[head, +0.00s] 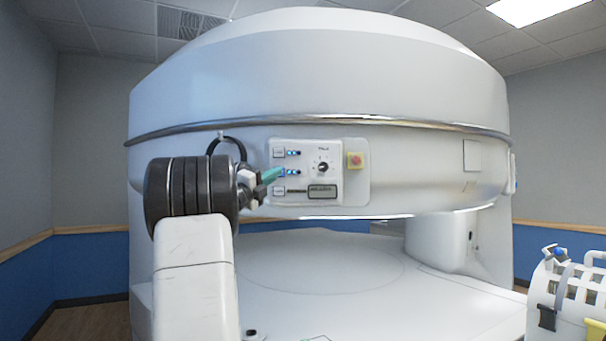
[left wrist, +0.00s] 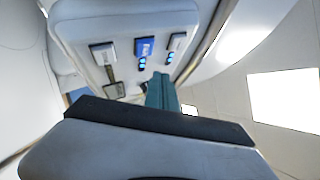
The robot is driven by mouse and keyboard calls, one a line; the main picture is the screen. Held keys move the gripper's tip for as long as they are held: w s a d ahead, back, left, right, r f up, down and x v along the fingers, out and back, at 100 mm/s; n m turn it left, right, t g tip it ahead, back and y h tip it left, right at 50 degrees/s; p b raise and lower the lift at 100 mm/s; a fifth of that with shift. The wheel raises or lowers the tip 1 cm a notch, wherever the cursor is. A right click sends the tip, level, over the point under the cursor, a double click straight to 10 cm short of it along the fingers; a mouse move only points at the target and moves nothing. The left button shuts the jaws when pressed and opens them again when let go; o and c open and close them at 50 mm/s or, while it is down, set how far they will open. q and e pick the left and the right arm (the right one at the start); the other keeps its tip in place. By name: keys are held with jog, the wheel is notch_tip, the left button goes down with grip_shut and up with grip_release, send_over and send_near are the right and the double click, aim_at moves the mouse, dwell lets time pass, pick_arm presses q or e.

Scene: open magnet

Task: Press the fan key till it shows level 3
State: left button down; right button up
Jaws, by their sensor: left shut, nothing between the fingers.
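A white control panel (head: 350,144) sits on the front of the big magnet. Three small keys are stacked at its left: a top key (head: 279,153), a middle key and a bottom key (head: 279,190). Blue lights glow beside the top and middle keys. In the left wrist view the middle key (left wrist: 144,46) is lit blue; the key labels are too small to read, so I cannot tell which is the fan key. My left gripper (head: 274,174), with teal fingertips, is shut and empty at the middle key, partly covering it; contact is unclear. My right gripper is out of view.
A white patient table (head: 330,285) lies below. A white slatted basket (head: 570,290) stands at the lower right.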

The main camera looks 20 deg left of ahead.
pick_arm(q)
jog(key=shift+s+d, duration=0.25)
jog(key=shift+s, duration=0.25)
jog(key=shift+s+d, duration=0.2)
jog(key=shift+s, duration=0.3)
dwell(1.7)
jog(key=s, duration=0.1)
jog(key=s+d, duration=0.1)
jog(key=s, duration=0.1)
jog(key=shift+s+d, duration=0.25)
jog(key=shift+s, duration=0.05)
jog(key=shift+w, duration=0.15)
jog(key=w+a, duration=0.3)
jog(key=w, duration=0.5)
jog(key=shift+a, duration=0.25)
dwell(2.0)
